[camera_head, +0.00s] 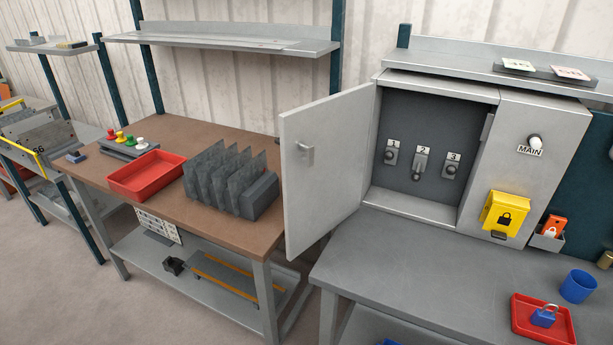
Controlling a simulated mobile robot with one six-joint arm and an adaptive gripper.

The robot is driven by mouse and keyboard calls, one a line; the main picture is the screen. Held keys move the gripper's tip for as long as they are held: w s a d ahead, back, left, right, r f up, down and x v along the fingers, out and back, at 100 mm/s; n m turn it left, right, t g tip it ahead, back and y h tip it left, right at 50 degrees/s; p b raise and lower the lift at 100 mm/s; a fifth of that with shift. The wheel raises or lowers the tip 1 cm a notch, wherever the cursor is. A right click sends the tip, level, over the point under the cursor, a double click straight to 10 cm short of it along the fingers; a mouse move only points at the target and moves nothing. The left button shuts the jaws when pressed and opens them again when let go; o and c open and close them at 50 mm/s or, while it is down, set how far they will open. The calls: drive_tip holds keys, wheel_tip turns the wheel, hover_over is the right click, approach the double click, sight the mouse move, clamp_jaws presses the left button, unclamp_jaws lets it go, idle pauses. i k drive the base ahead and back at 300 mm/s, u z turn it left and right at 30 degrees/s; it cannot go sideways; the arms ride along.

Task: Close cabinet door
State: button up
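The grey cabinet (389,83) stands at the back of the grey workbench on the right. Its door (325,165) is hinged on the cabinet's left side and stands wide open, swung out toward the left. A small handle (306,152) sits on the door near its free edge. Inside the cabinet are three switches labelled 1 (390,154), 2 (421,165) and 3 (451,168). My gripper is not in view.
A brown-topped bench (193,221) with a red tray (146,175) and a rack of dark plates (232,180) stands left of the door. On the grey workbench (400,262) are a red tray (566,327) with a blue padlock (544,317) and a blue cup (578,286).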

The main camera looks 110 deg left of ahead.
sight(317, 198)
drive_tip(key=z, duration=0.05)
drive_tip(key=k, duration=2.15)
drive_tip(key=u, duration=2.4)
